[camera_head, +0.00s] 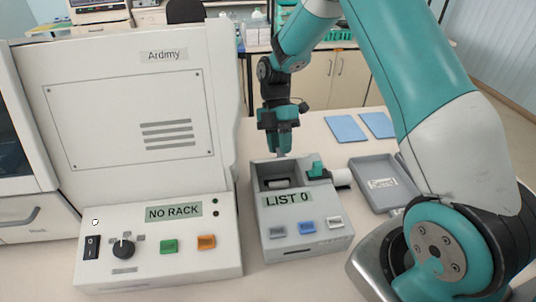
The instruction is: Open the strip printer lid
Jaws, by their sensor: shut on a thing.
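The strip printer (309,228) is a grey box with a "LIST 0" display on its sloped front and three buttons below it. Its top compartment is open to view, with a pale roll or bar inside. My gripper (282,150) points down at the printer's rear top edge, behind the compartment. It is shut on a small part there, apparently the edge of the strip printer lid; the jaws hide most of it, and the lid's exact angle cannot be told. A teal lever (318,170) and a white cylinder (342,178) are at the printer's right side.
A large white machine (140,110) with a "NO RACK" panel (173,211) stands close on the left. My arm's links cover the right side.

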